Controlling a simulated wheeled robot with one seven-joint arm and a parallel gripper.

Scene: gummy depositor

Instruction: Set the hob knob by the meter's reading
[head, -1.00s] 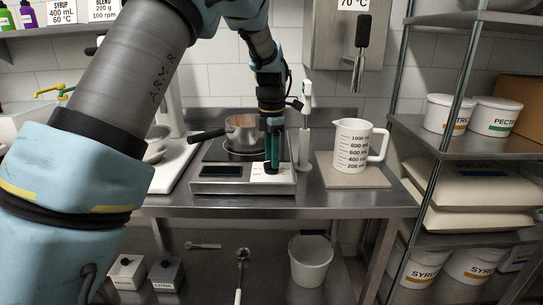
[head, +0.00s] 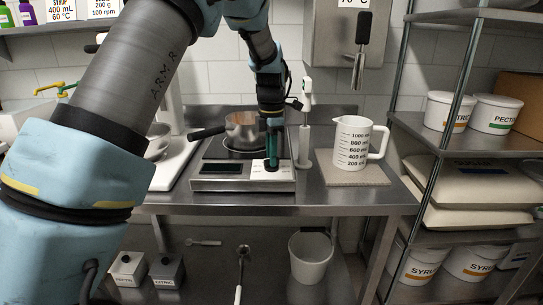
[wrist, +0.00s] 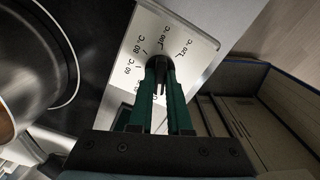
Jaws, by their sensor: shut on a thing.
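The hob (head: 243,184) stands on the steel table, with a dark display on its front left whose content I cannot read. Its knob (wrist: 160,66) is dark and sits on a white dial plate (wrist: 182,30) marked 60, 80, 100 and 120 °C; a lower mark is partly hidden. My gripper (head: 271,165) points down at the dial. Its green fingers are shut on the knob, which also hide its pointer. A white upright device (head: 306,125) stands just right of the hob; I see no readable value on it. I cannot tell which thing is the meter.
A copper-coloured pot (head: 242,131) sits on the hob, its handle pointing left. A white measuring jug (head: 355,150) stands on a board to the right. A shelf rack (head: 470,150) with tubs and sacks borders the right. A bucket (head: 312,258) stands below the table.

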